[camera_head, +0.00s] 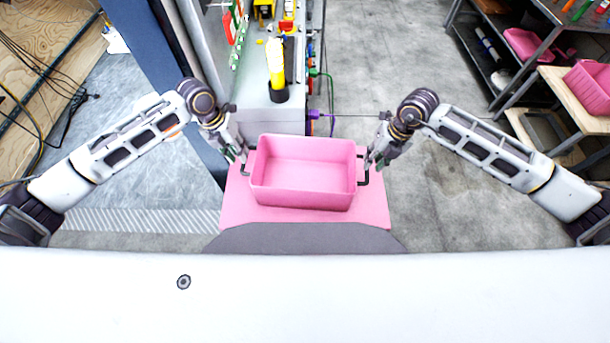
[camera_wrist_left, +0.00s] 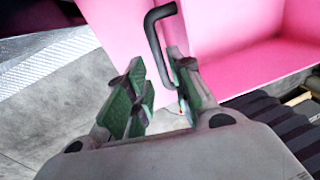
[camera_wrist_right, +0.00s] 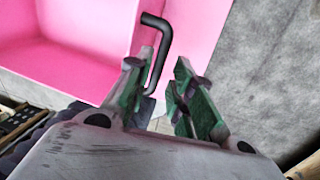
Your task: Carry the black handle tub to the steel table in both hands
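The tub (camera_head: 303,172) is an empty pink rectangular bin with a black bar handle on each short side. It sits upright on a pink stand (camera_head: 240,207) before me. My left gripper (camera_head: 241,158) is open at the left handle (camera_wrist_left: 160,35); the bar runs down close to its right finger in the left wrist view. My right gripper (camera_head: 373,160) is open at the right handle (camera_wrist_right: 165,42); the bar runs down beside its left finger in the right wrist view. Contact is unclear on both sides. I cannot tell which surface is the steel table.
A grey bench (camera_head: 258,105) holding a yellow bottle (camera_head: 276,65) and other items stands just beyond the tub. A metal shelf (camera_head: 490,58) stands at the upper right, near a wooden stand with another pink bin (camera_head: 589,88). Floor (camera_head: 375,65) between them is clear.

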